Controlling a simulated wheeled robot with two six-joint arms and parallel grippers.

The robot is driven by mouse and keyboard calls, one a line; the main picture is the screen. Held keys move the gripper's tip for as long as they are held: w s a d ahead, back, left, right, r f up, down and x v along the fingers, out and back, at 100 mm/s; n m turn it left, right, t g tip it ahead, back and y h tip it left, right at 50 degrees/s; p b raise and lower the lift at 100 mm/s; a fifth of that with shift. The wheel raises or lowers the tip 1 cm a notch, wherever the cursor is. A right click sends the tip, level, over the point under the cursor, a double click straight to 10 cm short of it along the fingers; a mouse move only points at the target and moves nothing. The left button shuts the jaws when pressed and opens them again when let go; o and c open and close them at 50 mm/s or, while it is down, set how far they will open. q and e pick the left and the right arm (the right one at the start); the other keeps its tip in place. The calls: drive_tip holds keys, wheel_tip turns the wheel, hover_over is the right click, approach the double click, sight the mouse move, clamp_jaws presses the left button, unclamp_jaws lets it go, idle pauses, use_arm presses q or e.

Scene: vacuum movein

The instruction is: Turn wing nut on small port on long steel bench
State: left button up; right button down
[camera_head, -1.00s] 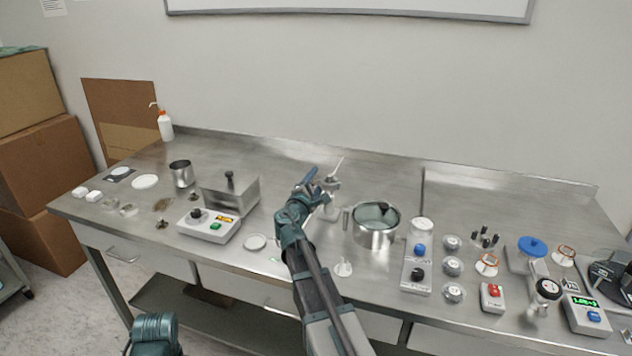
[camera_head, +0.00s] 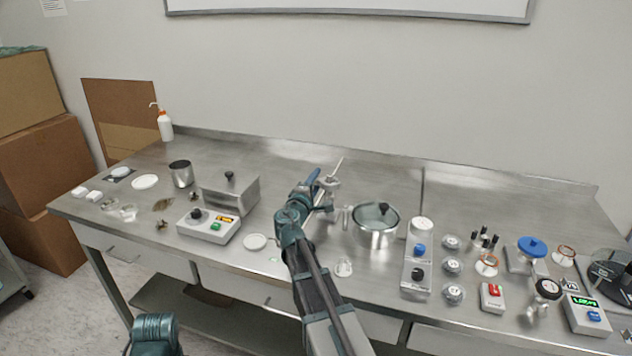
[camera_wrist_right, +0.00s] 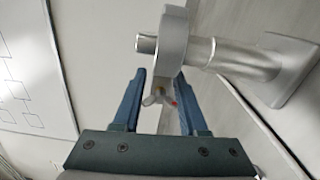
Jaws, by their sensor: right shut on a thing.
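The small port (camera_head: 332,183) is a metal fitting standing near the middle of the long steel bench (camera_head: 385,168). In the right wrist view the port's tube (camera_wrist_right: 235,55) runs from a flat base on the right to a grey clamp ring (camera_wrist_right: 173,42). The wing nut (camera_wrist_right: 156,98) sits under the ring, with a small red mark on one wing. My right gripper (camera_wrist_right: 160,98) is shut on the wing nut, one blue finger on each side. In the head view the right gripper (camera_head: 318,184) partly hides the port.
A steel pot with a glass lid (camera_head: 376,237) stands close on the right of the port. Several small instruments crowd the right end. The bench behind the port is clear.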

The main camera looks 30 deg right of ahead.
drive_tip(key=c, duration=0.7)
unclamp_jaws()
drive_tip(key=v, duration=1.4)
